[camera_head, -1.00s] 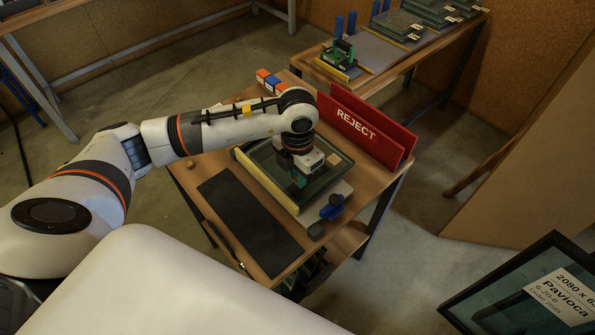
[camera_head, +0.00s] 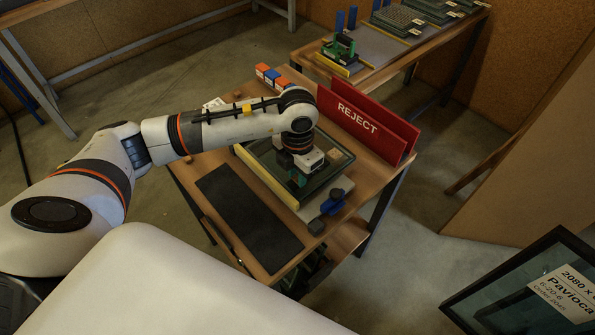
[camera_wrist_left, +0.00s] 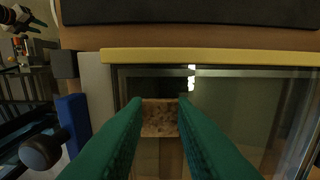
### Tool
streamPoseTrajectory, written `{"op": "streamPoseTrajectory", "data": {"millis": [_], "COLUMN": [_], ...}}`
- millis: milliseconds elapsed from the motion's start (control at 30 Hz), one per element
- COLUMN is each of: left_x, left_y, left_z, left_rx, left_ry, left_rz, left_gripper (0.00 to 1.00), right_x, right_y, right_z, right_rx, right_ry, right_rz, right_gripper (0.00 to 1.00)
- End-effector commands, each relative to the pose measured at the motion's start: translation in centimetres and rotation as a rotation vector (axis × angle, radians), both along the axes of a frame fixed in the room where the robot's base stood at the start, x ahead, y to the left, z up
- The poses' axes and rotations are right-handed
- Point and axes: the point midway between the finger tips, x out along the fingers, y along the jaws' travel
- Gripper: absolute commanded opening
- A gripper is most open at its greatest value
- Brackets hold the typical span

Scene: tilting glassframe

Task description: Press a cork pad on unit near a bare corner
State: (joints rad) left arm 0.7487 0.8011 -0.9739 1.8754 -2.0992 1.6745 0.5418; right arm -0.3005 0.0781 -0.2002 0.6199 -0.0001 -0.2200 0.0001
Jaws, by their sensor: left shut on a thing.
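The glass unit (camera_head: 318,185) lies flat on a pale board on the wooden table, with a yellow strip (camera_head: 272,179) along its left side. My left gripper (camera_head: 298,179) points down over the unit's near part. In the left wrist view, its green fingers (camera_wrist_left: 160,112) are shut on a speckled brown cork pad (camera_wrist_left: 159,119). The pad appears close to a corner of the unit, near the yellow strip; I cannot tell whether it touches the glass. A tan block (camera_head: 336,156) shows at the unit's far right corner. My right gripper is not in view.
A dark mat (camera_head: 245,217) lies left of the unit. A blue clamp-like part (camera_head: 332,202) stands at its near edge. A red REJECT rack (camera_head: 365,120) stands behind. A framed pane with a label (camera_head: 540,290) is at the lower right.

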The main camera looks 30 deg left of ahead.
Motion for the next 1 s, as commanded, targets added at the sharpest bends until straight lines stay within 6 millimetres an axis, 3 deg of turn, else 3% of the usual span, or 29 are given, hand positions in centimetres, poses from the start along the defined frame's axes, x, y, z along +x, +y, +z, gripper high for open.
{"op": "streamPoseTrajectory", "data": {"millis": [533, 567, 700, 1000], "left_x": [0.02, 0.02, 0.01, 0.02], "left_y": [0.02, 0.02, 0.02, 0.01], "left_z": [-0.72, -0.64, -0.63, -0.45], "left_rx": [0.000, 0.000, 0.000, 0.000], "left_ry": [0.000, 0.000, 0.000, -0.001], "left_rz": [0.000, 0.000, 0.000, 0.000], "left_gripper": [0.03, 0.28, 0.49, 0.49], "right_x": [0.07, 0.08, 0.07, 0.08], "right_y": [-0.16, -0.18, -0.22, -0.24], "right_z": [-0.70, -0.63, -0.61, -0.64], "right_rx": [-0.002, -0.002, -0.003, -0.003], "right_ry": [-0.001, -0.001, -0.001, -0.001], "right_rz": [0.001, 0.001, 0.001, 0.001], "right_gripper": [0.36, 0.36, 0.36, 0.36]}}
